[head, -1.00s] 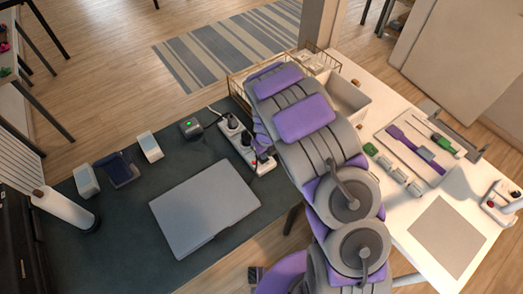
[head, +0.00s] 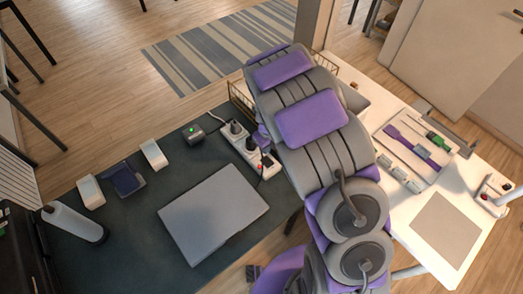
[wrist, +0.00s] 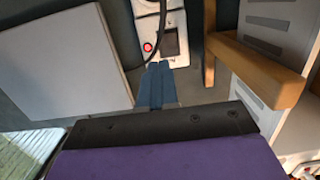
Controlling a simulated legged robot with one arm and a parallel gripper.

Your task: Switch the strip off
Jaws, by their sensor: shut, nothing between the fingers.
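The white power strip (head: 249,155) lies on the dark mat in the head view, beside my purple and grey arm, with dark plugs in it. In the wrist view the near end of the strip (wrist: 172,58) shows at the top centre. It carries a red light (wrist: 147,47) and a dark rocker switch (wrist: 170,42). My gripper (wrist: 158,66) is shut and empty, its blue fingers pointing at this end, just below the switch in the picture. I cannot tell whether the fingertips touch the strip.
A closed grey laptop (head: 213,214) lies left of the strip, and a dark cord (wrist: 141,66) runs between them. A small box with a green light (head: 193,133) stands near the strip's far end. A wooden piece (wrist: 256,70) is close on the gripper's right.

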